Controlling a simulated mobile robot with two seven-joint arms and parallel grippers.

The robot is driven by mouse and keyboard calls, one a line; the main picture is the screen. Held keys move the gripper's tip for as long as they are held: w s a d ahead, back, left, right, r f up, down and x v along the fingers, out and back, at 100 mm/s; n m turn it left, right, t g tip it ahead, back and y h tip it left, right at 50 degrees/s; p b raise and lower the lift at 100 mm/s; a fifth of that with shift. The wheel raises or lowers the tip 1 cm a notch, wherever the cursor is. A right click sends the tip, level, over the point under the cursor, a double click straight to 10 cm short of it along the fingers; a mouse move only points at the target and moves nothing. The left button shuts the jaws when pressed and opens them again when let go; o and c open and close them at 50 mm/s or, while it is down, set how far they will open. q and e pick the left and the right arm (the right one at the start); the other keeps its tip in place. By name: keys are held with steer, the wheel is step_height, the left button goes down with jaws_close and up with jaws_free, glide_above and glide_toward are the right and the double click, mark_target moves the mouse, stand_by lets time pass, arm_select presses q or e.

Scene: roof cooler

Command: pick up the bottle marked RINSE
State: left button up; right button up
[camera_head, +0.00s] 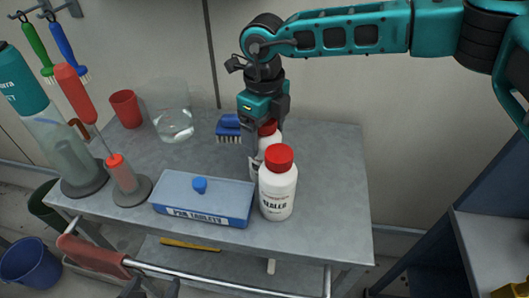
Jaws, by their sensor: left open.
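A white bottle with a red cap (268,143) stands at the back on the grey cart. My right gripper (262,130) reaches down over it from above, with a dark finger on its left side. Whether the fingers press on it I cannot tell. Its label is mostly hidden by the bottle in front, so I cannot read RINSE on it. The front white bottle (277,190), also red-capped, reads SEALER. It stands upright and overlaps the rear bottle in view. My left gripper (150,288) shows only as dark tips at the bottom edge, open, away from the bottles.
A blue box (203,197) with a blue knob sits left of the SEALER bottle. A blue brush (229,127), a clear beaker (174,123), a red cup (126,108) and a red-topped small bottle (122,175) stand further left. The cart top's right side is clear.

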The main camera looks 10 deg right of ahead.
steer(key=c, duration=1.1)
steer(key=shift+r, duration=0.1)
